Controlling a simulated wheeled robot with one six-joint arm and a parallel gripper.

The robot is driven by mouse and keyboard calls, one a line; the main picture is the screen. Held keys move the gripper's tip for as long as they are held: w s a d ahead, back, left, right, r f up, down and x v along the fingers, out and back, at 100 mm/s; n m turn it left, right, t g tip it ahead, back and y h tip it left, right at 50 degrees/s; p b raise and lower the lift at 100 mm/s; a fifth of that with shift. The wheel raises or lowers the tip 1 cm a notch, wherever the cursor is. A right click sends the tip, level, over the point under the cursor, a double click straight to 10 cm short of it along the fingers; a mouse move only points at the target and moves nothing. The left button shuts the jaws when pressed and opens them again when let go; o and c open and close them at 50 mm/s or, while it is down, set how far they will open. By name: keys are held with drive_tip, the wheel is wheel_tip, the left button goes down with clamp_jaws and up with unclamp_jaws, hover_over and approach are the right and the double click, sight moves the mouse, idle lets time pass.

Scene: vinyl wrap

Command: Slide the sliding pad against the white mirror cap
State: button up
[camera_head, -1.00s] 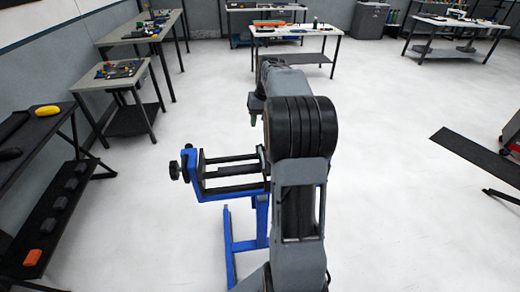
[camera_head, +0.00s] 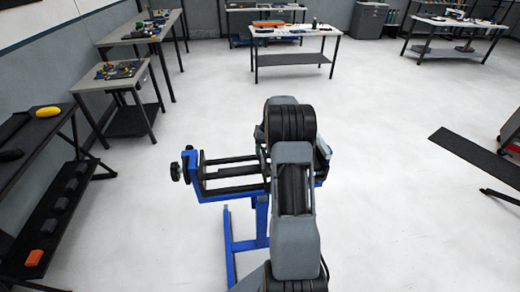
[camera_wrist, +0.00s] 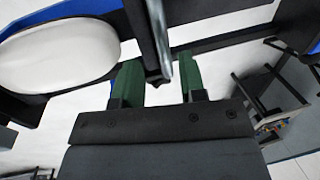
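The white mirror cap (camera_wrist: 58,52) is a smooth white oval at the upper left of the wrist view, in front of blue stand parts. My gripper (camera_wrist: 160,78) has two green fingers, set apart, at the middle of the wrist view. A dark upright bar with a silvery edge (camera_wrist: 158,40) reaches down between the fingers, with a gap showing on its right. It may be the sliding pad or its mount; I cannot tell, nor whether a finger touches it. In the head view my arm hides most of the gripper and the stand's right part.
The blue stand (camera_head: 262,215) carries dark horizontal rods and black knobs (camera_head: 175,172) on its left. A black shelf table (camera_head: 40,135) stands at the left, and a dark bench (camera_head: 480,158) at the right. White floor around the stand is clear.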

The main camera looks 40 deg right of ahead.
drive_tip(key=shift+w+f, duration=0.25)
drive_tip(key=shift+f, duration=0.3)
drive_tip(key=shift+w+d+f, duration=0.1)
drive_tip(key=shift+d+f, duration=0.05)
drive_tip(key=shift+f, duration=0.1)
drive_tip(key=shift+s+a+r, duration=0.4)
drive_tip(key=shift+a, duration=0.25)
drive_tip(key=shift+c, duration=0.6)
drive_tip(key=shift+s+a+r, duration=0.1)
drive_tip(key=shift+s+a, duration=0.1)
drive_tip(key=c, duration=0.3)
clamp_jaws()
